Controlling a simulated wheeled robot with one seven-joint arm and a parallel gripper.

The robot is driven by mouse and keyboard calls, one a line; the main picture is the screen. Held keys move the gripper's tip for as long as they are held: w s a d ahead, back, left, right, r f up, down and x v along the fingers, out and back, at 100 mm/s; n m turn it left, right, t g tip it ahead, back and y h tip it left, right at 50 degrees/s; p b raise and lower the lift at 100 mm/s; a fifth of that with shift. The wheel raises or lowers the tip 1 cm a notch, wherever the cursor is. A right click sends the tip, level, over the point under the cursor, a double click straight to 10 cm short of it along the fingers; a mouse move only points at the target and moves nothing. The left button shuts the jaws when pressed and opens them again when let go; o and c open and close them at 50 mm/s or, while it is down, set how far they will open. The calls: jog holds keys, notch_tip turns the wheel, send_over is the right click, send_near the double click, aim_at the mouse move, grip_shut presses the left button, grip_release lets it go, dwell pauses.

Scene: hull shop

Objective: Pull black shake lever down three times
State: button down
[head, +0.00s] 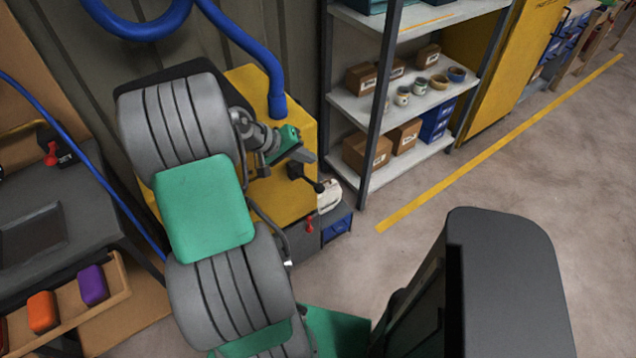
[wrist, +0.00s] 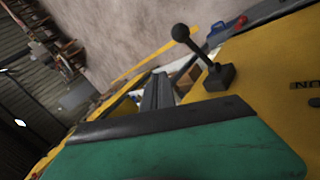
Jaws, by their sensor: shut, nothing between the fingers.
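The black shake lever (head: 318,186) has a round knob and stands on the yellow machine (head: 245,88). In the wrist view the lever (wrist: 196,48) rises from a black square base, its knob leaning to the upper left. My gripper (head: 309,157) is shut and empty, just above and beside the lever in the head view. In the wrist view my gripper's dark fingers (wrist: 158,88) are together, left of the lever and apart from it. The lever's exact distance from the fingers is hard to tell. My arm covers much of the machine in the head view.
A red handle (head: 310,224) sits low by the machine's front. A blue hose (head: 275,75) enters the machine's top. A shelf (head: 400,104) with boxes stands behind. A workbench (head: 70,215) is at left. The floor (head: 590,170) at right is clear.

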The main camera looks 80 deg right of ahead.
jog(key=w+a+r+n+t+y, duration=0.1)
jog(key=w+a+r+n+t, duration=0.2)
jog(key=w+a, duration=0.7)
jog(key=w+a+r+n+t, duration=0.2)
jog(key=w+a+n+t, duration=0.15)
jog(key=w+a, duration=0.7)
jog(key=w+a+r+n+t+y, duration=0.1)
jog(key=a+n+y, duration=0.1)
jog(key=a, duration=1.1)
jog(key=w+a+r+n+t+y, duration=0.1)
jog(key=a+n, duration=0.4)
jog(key=a, duration=0.8)
jog(key=shift+a+r+t+y, duration=0.35)
jog(key=shift+r+t+y, duration=0.15)
jog(key=shift+t+y, duration=0.4)
jog(key=shift+a, duration=0.1)
